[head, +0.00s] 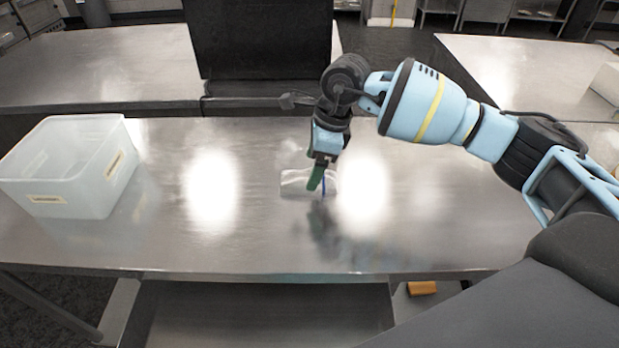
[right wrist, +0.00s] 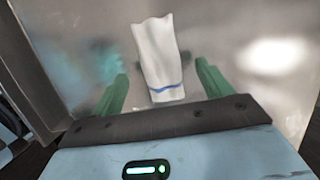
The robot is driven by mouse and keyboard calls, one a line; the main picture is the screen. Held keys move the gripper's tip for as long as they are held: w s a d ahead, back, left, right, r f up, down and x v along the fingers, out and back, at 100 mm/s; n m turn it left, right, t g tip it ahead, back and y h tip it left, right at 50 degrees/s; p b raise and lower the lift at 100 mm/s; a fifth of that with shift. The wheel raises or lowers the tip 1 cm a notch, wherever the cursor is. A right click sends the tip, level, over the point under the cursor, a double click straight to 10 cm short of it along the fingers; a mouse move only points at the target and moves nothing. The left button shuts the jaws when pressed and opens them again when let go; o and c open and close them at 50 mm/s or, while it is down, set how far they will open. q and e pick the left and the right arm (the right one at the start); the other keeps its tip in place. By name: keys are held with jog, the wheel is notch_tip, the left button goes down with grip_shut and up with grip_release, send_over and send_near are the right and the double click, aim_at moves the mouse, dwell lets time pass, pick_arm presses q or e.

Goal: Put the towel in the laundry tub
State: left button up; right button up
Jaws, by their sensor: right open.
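The towel (head: 294,181) is white with a blue stripe and lies on the steel table in the middle of the head view, partly hidden by my right gripper. In the right wrist view the towel (right wrist: 158,55) lies between and beyond the two green fingers. My right gripper (head: 322,184) is open, pointing down at the towel, with a finger on each side; I cannot tell whether it touches it. It also shows in the right wrist view (right wrist: 161,84). The laundry tub (head: 100,186), a translucent white bin with labels, stands at the table's left. My left gripper is not in view.
The steel table (head: 270,245) is clear between the tub and the towel. A dark upright panel (head: 262,40) stands behind it. Other steel tables are at the back left (head: 100,70) and right (head: 520,75). An orange object (head: 422,288) sits below the front edge.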

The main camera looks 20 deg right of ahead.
jog(key=shift+x, duration=1.15)
jog(key=c, duration=1.2)
jog(key=shift+o, duration=0.2)
jog(key=shift+r, duration=0.2)
jog(key=shift+r, duration=0.6)
jog(key=shift+s+a+r, duration=0.1)
jog(key=shift+s+r, duration=0.1)
jog(key=shift+r, duration=0.8)
jog(key=s+a, duration=0.1)
jog(key=s, duration=0.4)
jog(key=s+a+r, duration=0.1)
jog(key=s+a, duration=0.1)
jog(key=s, duration=0.2)
jog(key=s+a+b, duration=0.1)
jog(key=s+a, duration=0.1)
jog(key=s, duration=0.3)
jog(key=shift+s+a+r, duration=0.15)
jog(key=shift+s+r, duration=0.1)
jog(key=shift+s, duration=0.05)
